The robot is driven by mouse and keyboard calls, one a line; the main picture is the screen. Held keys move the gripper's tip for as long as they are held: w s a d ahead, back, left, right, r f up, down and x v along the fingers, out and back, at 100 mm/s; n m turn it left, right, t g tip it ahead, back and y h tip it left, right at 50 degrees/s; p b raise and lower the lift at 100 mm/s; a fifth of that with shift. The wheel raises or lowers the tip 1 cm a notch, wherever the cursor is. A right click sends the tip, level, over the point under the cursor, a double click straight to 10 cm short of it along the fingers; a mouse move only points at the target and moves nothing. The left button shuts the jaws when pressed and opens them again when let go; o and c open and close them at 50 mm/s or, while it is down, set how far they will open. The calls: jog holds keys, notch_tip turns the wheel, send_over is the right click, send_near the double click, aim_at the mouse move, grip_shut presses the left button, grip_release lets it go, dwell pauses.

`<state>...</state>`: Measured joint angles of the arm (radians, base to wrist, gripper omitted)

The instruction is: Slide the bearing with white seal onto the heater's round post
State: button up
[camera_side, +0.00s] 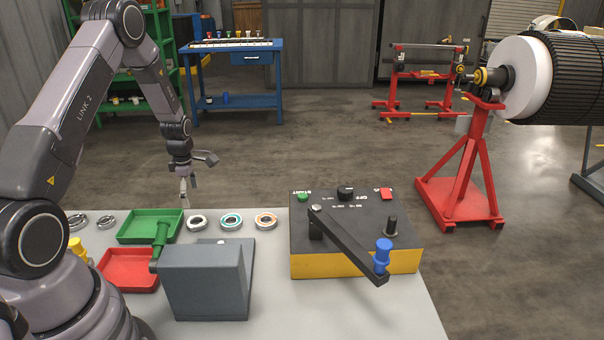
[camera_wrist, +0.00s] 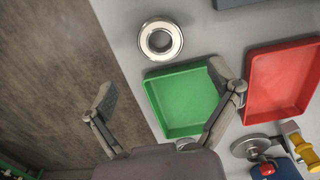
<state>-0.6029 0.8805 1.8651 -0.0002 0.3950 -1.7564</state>
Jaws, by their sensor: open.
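The bearing with white seal (camera_side: 197,222) lies flat on the grey table, just right of the green tray. In the wrist view it is a metal ring with a pale seal (camera_wrist: 176,40), above the green tray. My gripper (camera_side: 197,177) is open and empty, above the table's back edge near this bearing. In the wrist view its two fingers are spread wide (camera_wrist: 162,83), with the bearing beyond the tips. The heater (camera_side: 345,262) is a black and yellow box at the right.
A teal-seal bearing (camera_side: 231,220) and an orange-seal bearing (camera_side: 265,220) lie right of the white one. A green tray (camera_side: 126,238), red tray (camera_side: 128,284) and grey block (camera_side: 205,285) stand nearby.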

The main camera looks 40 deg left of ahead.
aim_at(196, 217)
notch_tip(196, 217, down, 8)
jog(key=shift+r, duration=0.2)
dwell(0.3)
jog(key=c, duration=1)
jog(key=w+d+r+m, duration=0.4)
jog(key=d+r+m, duration=0.5)
jog(key=d+m, duration=0.35)
jog(key=w+d+r+m, duration=0.5)
jog(key=d+r+m, duration=0.4)
jog(key=d+m, duration=0.3)
jog(key=w+d+n, duration=0.4)
jog(key=w+d, duration=0.1)
jog(key=d, duration=0.2)
jog(key=w+d+r+n, duration=0.1)
jog(key=w+d+n, duration=0.3)
jog(key=d, duration=0.3)
jog(key=w+d+r+n, duration=0.1)
jog(key=w+d+n, duration=0.3)
jog(key=w+d, duration=0.2)
jog(key=shift+w+d+n, duration=0.2)
jog(key=shift+d+n, duration=0.05)
jog(key=shift+d, duration=0.35)
jog(key=shift+f, duration=2.4)
